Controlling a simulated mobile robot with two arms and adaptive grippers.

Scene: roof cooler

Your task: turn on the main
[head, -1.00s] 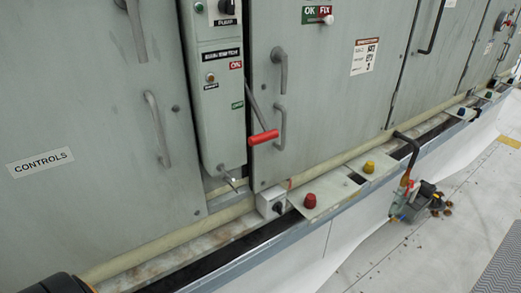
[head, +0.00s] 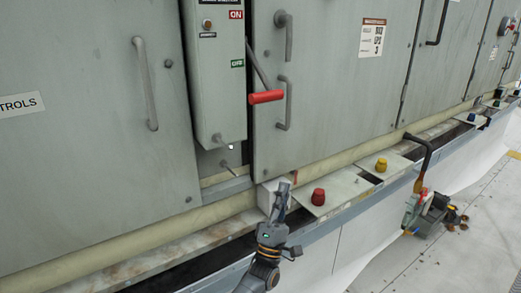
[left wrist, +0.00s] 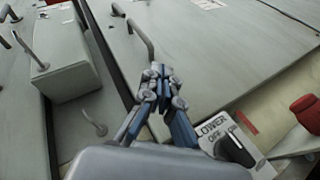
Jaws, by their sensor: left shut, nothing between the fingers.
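A grey switch box (head: 209,75) is on the cabinet front, with a red ON label (head: 236,15) above a green OFF label (head: 237,64). Its lever with a red grip (head: 266,97) hangs down, the grip below the OFF label's height. My left gripper (head: 284,187) is shut and empty, below the lever and in front of a small white box (head: 267,194), which it partly hides. My right gripper is not in view.
A red knob (head: 318,197) and a yellow knob (head: 381,165) stand on the ledge to the right. Door handles (head: 284,103) stick out near the lever.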

